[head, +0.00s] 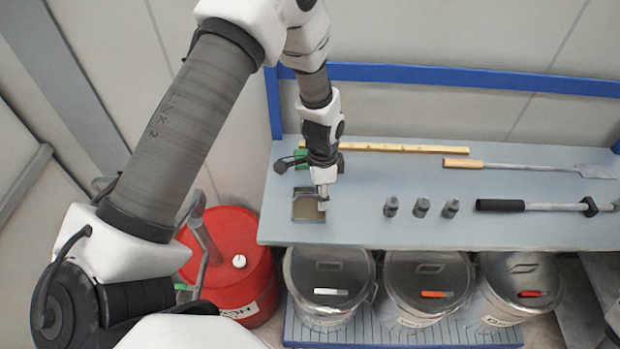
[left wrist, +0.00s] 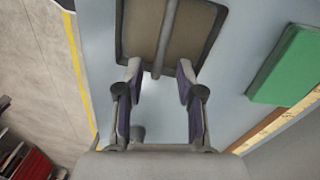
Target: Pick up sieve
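The sieve (head: 306,214) appears as a small square frame with a brownish mesh, lying at the left end of the grey-blue shelf. In the left wrist view the sieve (left wrist: 143,36) is at the top, with a thin grey bar running across its middle. My left gripper (head: 322,203) points down over the sieve and hides part of it. In the left wrist view my left gripper (left wrist: 160,72) is open. Its fingertips are on either side of the bar's near end, with gaps showing. I cannot tell the height between fingers and bar. My right gripper is not in view.
A green block (left wrist: 289,65) lies close beside the sieve. On the shelf (head: 370,232) are a wooden strip (head: 400,149), several small dark weights (head: 421,208), a spatula (head: 520,166) and a black-handled tool (head: 500,205). Lidded buckets (head: 428,282) and a red drum (head: 238,262) stand below.

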